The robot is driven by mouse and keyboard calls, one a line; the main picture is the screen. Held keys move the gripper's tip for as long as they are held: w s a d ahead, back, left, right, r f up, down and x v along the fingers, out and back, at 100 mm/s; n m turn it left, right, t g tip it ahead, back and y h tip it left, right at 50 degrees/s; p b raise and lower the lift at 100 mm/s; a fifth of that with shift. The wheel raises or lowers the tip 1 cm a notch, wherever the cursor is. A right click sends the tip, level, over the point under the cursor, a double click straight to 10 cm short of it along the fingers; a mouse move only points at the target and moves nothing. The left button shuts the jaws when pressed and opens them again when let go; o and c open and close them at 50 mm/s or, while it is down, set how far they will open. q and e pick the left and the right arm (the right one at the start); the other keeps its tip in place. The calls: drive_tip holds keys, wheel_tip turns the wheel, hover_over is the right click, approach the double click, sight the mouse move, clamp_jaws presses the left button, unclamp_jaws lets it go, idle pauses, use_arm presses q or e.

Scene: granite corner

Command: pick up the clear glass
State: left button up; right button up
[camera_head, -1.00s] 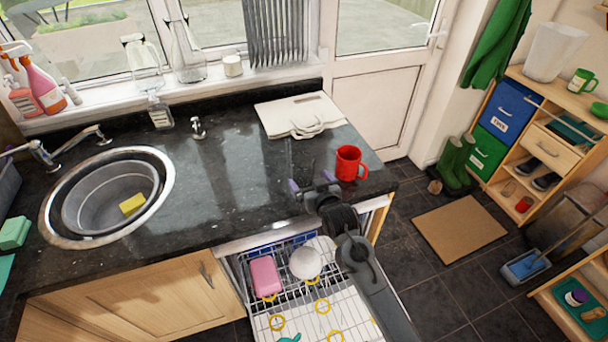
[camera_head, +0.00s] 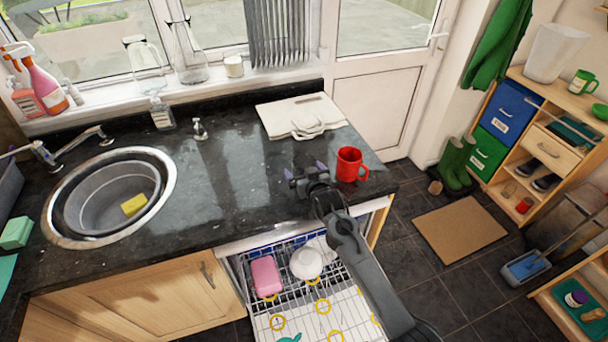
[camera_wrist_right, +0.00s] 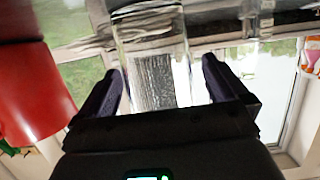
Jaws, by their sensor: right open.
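The clear glass (camera_wrist_right: 150,45) shows in the right wrist view, straight ahead between the two fingertips, its clear wall letting the background through. My right gripper (camera_wrist_right: 165,85) is open, with one finger toward each side of the glass; I cannot tell how deep the glass sits between them. In the head view my right gripper (camera_head: 304,174) is low over the front of the dark counter, left of the red mug. I cannot make out the glass clearly there. My left gripper is not in view.
The red mug (camera_head: 349,165) stands close beside my right gripper and also shows at the left in the wrist view (camera_wrist_right: 30,90). An open dishwasher rack (camera_head: 300,285) is below the counter. The counter between sink (camera_head: 62,228) and gripper is clear.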

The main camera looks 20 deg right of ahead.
drive_tip(key=c, duration=1.3)
wheel_tip(320, 180, up, 9)
drive_tip(key=s+f, duration=0.3)
drive_tip(key=s, duration=0.4)
drive_tip(key=s+f, duration=0.3)
drive_tip(key=s, duration=0.5)
drive_tip(key=s+a, duration=0.1)
drive_tip(key=s, duration=1.3)
drive_tip(key=r+m+p, duration=0.2)
drive_tip(key=m+p, duration=0.2)
drive_tip(key=p, duration=0.2)
drive_tip(key=s+r+m+p, duration=0.1)
drive_tip(key=r+m+p, duration=0.1)
drive_tip(key=m+p, duration=0.2)
drive_tip(key=r+m+p, duration=0.2)
drive_tip(key=m+p, duration=0.2)
drive_tip(key=p, duration=0.4)
drive_tip(key=shift+s+a, duration=0.15)
drive_tip(key=shift+s, duration=0.15)
